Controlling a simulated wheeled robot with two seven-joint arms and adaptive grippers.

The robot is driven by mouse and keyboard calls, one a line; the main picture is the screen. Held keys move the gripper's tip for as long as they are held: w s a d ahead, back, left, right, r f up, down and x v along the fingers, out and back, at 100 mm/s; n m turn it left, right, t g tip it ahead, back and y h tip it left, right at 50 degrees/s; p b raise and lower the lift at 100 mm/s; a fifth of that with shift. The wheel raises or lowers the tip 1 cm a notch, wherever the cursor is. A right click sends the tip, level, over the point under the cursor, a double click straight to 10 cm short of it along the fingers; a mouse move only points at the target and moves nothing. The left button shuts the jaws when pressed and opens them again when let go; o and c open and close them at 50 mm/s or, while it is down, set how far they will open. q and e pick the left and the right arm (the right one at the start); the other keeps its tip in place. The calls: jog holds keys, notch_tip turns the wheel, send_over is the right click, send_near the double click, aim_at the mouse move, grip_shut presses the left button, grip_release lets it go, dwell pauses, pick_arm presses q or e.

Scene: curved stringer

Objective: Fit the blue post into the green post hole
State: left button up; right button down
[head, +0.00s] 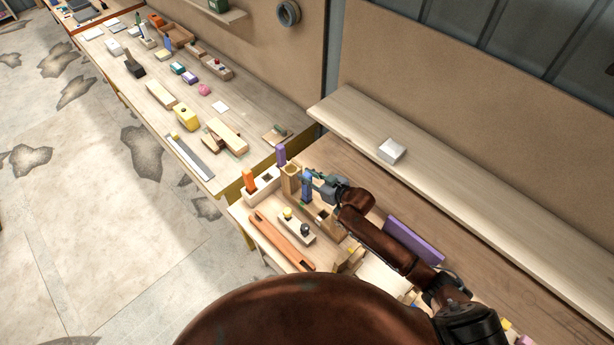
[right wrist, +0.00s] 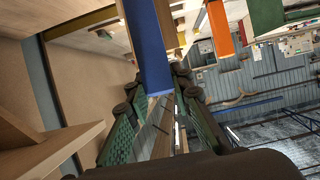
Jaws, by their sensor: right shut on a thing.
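The blue post (head: 306,189) is upright in my right gripper (head: 312,184) in the head view, close to a tan wooden block with a square opening (head: 290,180). In the right wrist view the blue post (right wrist: 149,45) extends away from between the green-padded fingers (right wrist: 155,103), which are shut on it. A green post (right wrist: 266,15) shows at the top of the right wrist view. I cannot tell which opening is the green post hole; the area under the blue post is partly hidden by my gripper. My left gripper is not in view.
A pale block (head: 262,184) holds an upright orange post (head: 249,179) and has a dark opening. A purple post (head: 281,154) stands behind. An orange bar (head: 281,240) and a block with yellow and dark knobs (head: 296,225) lie in front. A shelf (head: 450,190) runs along the right.

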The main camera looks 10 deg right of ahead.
pick_arm(q)
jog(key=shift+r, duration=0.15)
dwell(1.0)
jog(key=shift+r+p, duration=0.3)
jog(key=shift+p, duration=0.1)
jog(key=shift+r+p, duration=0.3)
dwell(2.4)
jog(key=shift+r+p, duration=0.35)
